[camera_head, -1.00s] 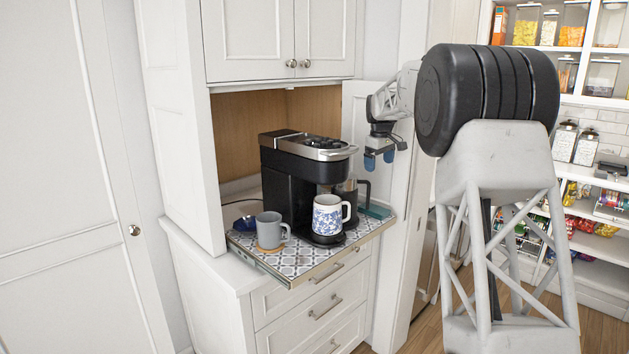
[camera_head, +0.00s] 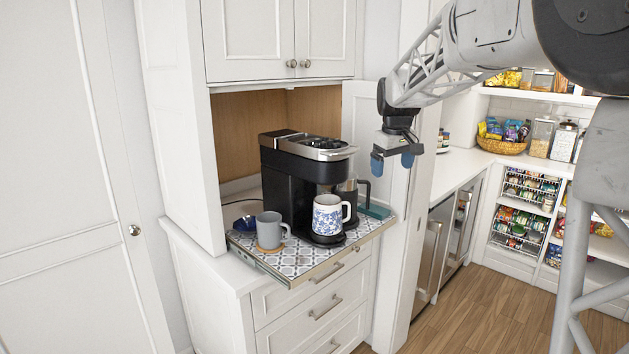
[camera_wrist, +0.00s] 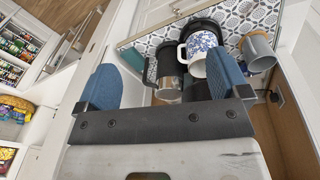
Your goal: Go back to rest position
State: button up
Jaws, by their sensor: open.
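My gripper (camera_head: 393,160) is open and empty in the head view. It hangs in the air to the right of the coffee nook, above and right of the pull-out tray, apart from everything. Its two blue fingers also show in the wrist view (camera_wrist: 168,88), spread apart with nothing held between them. The black coffee machine (camera_head: 287,180) stands on the patterned tray (camera_head: 292,268). A blue and white mug (camera_head: 326,216) is upright at the machine's front, under its spout. A grey mug (camera_head: 269,230) stands to the left on a small coaster.
A glass carafe (camera_head: 347,190) with a dark handle stands beside the machine. A teal item (camera_head: 376,210) lies at the tray's right edge. An open white cabinet door (camera_head: 361,130) is close to my gripper. Pantry shelves (camera_head: 525,215) stand at the right, with clear floor in front.

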jog(key=s+a+f+m, duration=0.1)
jog(key=s+f+m, duration=0.2)
jog(key=s, duration=2.3)
jog(key=s+f+m, duration=0.1)
jog(key=s+f, duration=0.3)
jog(key=s, duration=0.3)
jog(key=s+f, duration=0.3)
jog(key=s, duration=0.5)
jog(key=s+f+m+t, duration=0.1)
jog(key=s+f, duration=0.3)
jog(key=s, duration=0.3)
jog(key=shift+s+a+f+m, duration=0.3)
jog(key=shift+a, duration=0.15)
jog(key=shift+o, duration=0.5)
